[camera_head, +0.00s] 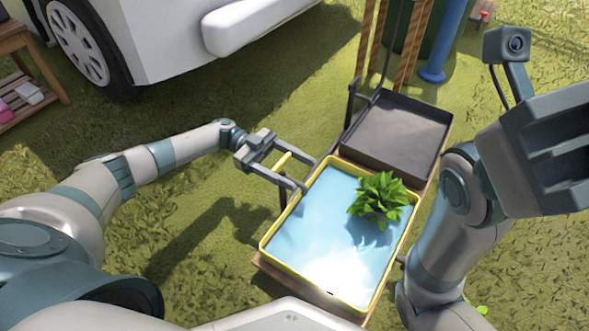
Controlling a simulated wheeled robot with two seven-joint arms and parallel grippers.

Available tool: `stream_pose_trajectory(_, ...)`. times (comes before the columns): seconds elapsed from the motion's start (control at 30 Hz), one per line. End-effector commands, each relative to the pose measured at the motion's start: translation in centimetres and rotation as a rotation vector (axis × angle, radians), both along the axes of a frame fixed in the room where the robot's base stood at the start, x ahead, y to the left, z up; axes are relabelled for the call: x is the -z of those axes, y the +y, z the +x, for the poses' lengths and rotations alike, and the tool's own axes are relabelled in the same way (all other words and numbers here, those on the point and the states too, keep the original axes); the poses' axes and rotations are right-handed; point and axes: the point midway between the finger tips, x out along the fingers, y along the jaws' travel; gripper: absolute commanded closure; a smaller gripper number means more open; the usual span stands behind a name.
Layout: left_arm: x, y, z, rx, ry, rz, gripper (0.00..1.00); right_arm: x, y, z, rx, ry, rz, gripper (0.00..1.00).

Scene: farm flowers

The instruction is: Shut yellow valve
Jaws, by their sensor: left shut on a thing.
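The yellow valve (283,160) has a short yellow bar handle. It stands on a dark post just left of the water-filled tray. My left gripper (306,174) reaches in from the left, with one finger on each side of the handle, and is shut on it. The lower part of the valve is mostly hidden behind the fingers. My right gripper (550,150) is at the right edge, raised close to the camera and partly cut off. Its fingertips cannot be made out.
A yellow-rimmed tray (285,222) of blue water holds a leafy green plant (380,198). Behind it is an empty dark tray (395,135) with a dark pipe beside it. A white vehicle (180,40) stands at the upper left. Grass is open at left.

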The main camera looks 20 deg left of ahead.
Motion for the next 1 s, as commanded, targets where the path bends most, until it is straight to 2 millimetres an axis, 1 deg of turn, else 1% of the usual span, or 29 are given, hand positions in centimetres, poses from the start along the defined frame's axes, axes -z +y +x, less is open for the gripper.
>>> stream_pose_trajectory(0.37,0.1,-0.1,-0.1,0.008,0.0,0.001,0.6,0.2,0.1,0.1,0.002,0.002,-0.005,0.69)
stream_pose_trajectory(0.4,0.1,-0.1,-0.1,0.008,0.0,0.001,0.3,0.2,0.1,0.1,0.002,0.002,-0.005,0.69)
stream_pose_trajectory(0.43,0.1,-0.1,-0.1,0.008,0.0,0.001,0.23,0.2,0.1,0.1,0.002,0.001,-0.005,0.69)
stream_pose_trajectory(0.47,0.1,-0.1,-0.1,0.007,0.0,0.001,0.19,0.2,0.1,0.1,0.002,0.001,-0.005,0.69)
stream_pose_trajectory(0.8,0.1,0.0,0.0,0.006,0.0,0.001,0.19,0.2,0.1,0.1,0.003,0.001,-0.006,0.69)
stream_pose_trajectory(1.0,0.0,0.9,0.2,0.005,0.001,0.002,0.19,-0.1,0.1,0.1,0.002,0.001,-0.005,0.69)
